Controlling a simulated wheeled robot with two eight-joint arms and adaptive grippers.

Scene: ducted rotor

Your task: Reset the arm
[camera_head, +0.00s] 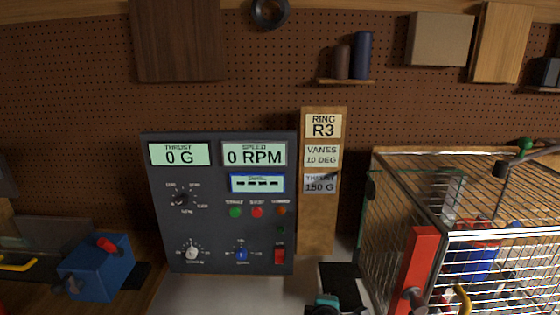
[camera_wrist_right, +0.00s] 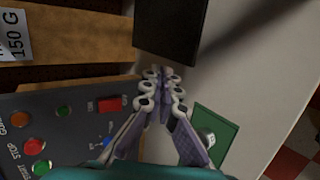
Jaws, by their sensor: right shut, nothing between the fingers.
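My right gripper (camera_wrist_right: 163,85) is shut and empty in the right wrist view, its fingertips together. It is beside the edge of the dark control panel (camera_wrist_right: 60,125) and short of a black flat piece (camera_wrist_right: 170,30). In the head view a teal and dark part of what looks like my right arm (camera_head: 325,304) shows at the bottom edge, below the panel (camera_head: 220,205); the fingers cannot be made out there. My left gripper is not in view.
The panel reads 0 G and 0 RPM. A wooden board (camera_head: 316,225) with labels stands beside it. A wire cage (camera_head: 385,220) with a red bar (camera_head: 418,262) is at right. A blue box (camera_head: 95,272) is at left. A green plate (camera_wrist_right: 216,125) lies near the gripper.

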